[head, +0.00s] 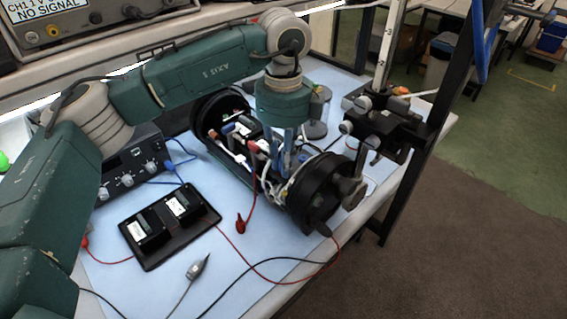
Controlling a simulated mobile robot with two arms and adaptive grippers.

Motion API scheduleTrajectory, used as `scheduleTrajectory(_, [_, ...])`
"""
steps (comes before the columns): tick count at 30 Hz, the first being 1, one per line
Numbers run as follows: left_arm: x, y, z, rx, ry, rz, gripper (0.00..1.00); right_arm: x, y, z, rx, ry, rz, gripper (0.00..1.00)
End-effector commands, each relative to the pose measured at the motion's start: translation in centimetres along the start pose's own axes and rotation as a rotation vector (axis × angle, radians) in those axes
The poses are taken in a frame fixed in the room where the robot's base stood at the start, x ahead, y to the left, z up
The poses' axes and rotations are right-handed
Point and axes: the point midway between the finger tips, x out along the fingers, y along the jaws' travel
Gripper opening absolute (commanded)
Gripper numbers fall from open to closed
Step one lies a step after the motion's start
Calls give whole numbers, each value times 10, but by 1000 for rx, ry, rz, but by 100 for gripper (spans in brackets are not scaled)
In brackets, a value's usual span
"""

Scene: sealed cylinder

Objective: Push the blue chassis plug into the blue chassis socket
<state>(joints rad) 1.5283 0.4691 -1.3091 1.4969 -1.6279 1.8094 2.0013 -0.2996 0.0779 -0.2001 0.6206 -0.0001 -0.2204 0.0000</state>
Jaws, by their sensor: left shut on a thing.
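The open chassis is a dark frame between two round black end plates, and its near end plate (318,196) faces the lower right. My left gripper (282,160) reaches straight down into the middle of the chassis. It is shut on a small blue part that looks like the blue chassis plug; the fingers and wires mostly hide it. I cannot make out the blue chassis socket or whether plug and socket touch. My right gripper is not in view.
A black tray with two dark modules (170,228) lies left of the chassis, with a probe (198,267) in front. Red and black leads cross the blue mat (235,285). A clamp stand (385,125) and black post rise at the right.

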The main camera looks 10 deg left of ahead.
Motion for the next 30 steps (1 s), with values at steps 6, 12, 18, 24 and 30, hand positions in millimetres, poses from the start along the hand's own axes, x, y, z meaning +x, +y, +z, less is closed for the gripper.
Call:
scheduleTrajectory(6, [-3, 0, 0, 0, 0, 0, 0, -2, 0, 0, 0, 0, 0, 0])
scheduleTrajectory(12, [-12, 0, 0, 0, 0, -1, 0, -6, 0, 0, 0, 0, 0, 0])
scheduleTrajectory(18, [-20, 0, 0, 0, 0, -1, 0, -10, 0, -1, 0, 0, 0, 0])
scheduleTrajectory(24, [-28, 0, 0, 0, 0, 0, 0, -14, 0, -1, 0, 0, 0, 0])
scheduleTrajectory(30, [-36, 0, 0, 0, 0, 0, 0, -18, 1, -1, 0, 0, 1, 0])
